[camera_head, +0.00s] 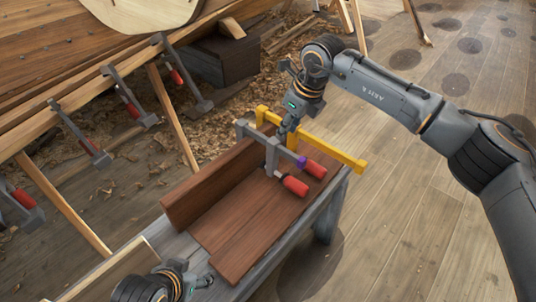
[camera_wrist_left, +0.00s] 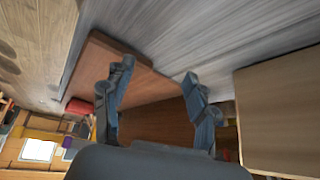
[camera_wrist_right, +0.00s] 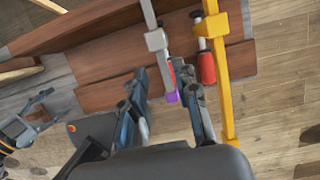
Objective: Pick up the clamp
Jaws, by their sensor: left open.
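A grey bar clamp (camera_head: 271,153) with a red handle (camera_head: 295,185) and a purple bar end (camera_head: 302,161) stands at the edge of the brown planks. A yellow bar clamp (camera_head: 340,154) with a red handle is close behind it. My right gripper (camera_head: 287,128) is just above the two clamps. In the right wrist view its fingers (camera_wrist_right: 163,85) appear on both sides of the grey clamp's purple end (camera_wrist_right: 171,97); whether they touch the clamp is unclear. My left gripper (camera_head: 205,280) is open and empty near the bench's near end; its fingers (camera_wrist_left: 155,85) are apart.
The brown planks (camera_head: 235,230) lie on a grey bench (camera_head: 180,245), with one board upright along their left side. More grey clamps (camera_head: 130,105) with red handles hang on the wooden hull at left. Shavings cover the floor there; the floor (camera_head: 400,240) at right is clear.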

